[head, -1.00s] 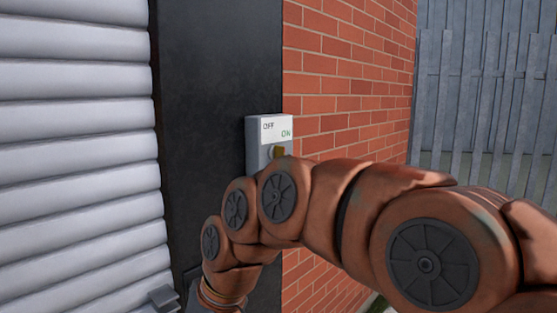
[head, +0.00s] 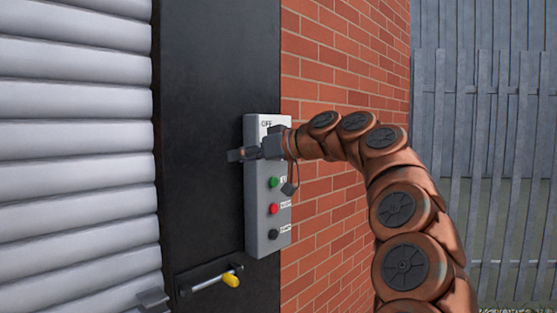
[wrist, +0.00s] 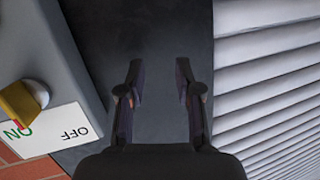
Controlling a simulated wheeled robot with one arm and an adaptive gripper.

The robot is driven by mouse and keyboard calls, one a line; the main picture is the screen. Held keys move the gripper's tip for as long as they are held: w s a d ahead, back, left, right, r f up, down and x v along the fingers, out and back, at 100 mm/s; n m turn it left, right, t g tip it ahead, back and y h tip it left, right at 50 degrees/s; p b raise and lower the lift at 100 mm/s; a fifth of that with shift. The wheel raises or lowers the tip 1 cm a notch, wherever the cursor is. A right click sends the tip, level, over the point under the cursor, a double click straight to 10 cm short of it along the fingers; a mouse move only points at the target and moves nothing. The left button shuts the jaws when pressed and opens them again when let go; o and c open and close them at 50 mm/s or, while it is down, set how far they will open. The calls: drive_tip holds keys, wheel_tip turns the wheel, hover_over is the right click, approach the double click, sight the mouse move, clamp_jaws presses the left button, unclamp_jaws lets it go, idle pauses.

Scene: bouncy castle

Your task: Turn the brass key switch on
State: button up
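The brass key (wrist: 18,102) shows at the left edge of the wrist view, in a round grey lock on the control box (wrist: 50,50). A red mark shows on it close to the green ON label (wrist: 18,131); the OFF label (wrist: 75,132) is to the right. I cannot tell for sure which way the key is set. In the head view, my gripper (head: 238,155) is across the upper part of the control box (head: 262,225) and hides the key. In the wrist view, my gripper (wrist: 159,78) is open and empty, to the right of the key and apart from it.
Below the key, the box has a green button (head: 274,182), a red button (head: 274,209) and a black button (head: 274,234). A yellow-ended handle (head: 231,280) sticks out lower left. A ribbed shutter (head: 75,150) is left, a brick wall (head: 335,60) right.

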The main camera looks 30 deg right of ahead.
drive_tip(key=d+m+t+h+b, duration=0.2)
drive_tip(key=d+t+h+b, duration=0.15)
drive_tip(key=d, duration=1.25)
drive_tip(key=shift+t, duration=0.25)
drive_tip(key=shift+r+p+x, duration=0.2)
drive_tip(key=shift+p+x, duration=0.75)
drive_tip(key=shift+x, duration=0.8)
drive_tip(key=shift+r+p+x, duration=0.25)
drive_tip(key=shift+p+x, duration=0.65)
drive_tip(key=shift+x, duration=0.8)
drive_tip(key=shift+a, duration=0.15)
clamp_jaws()
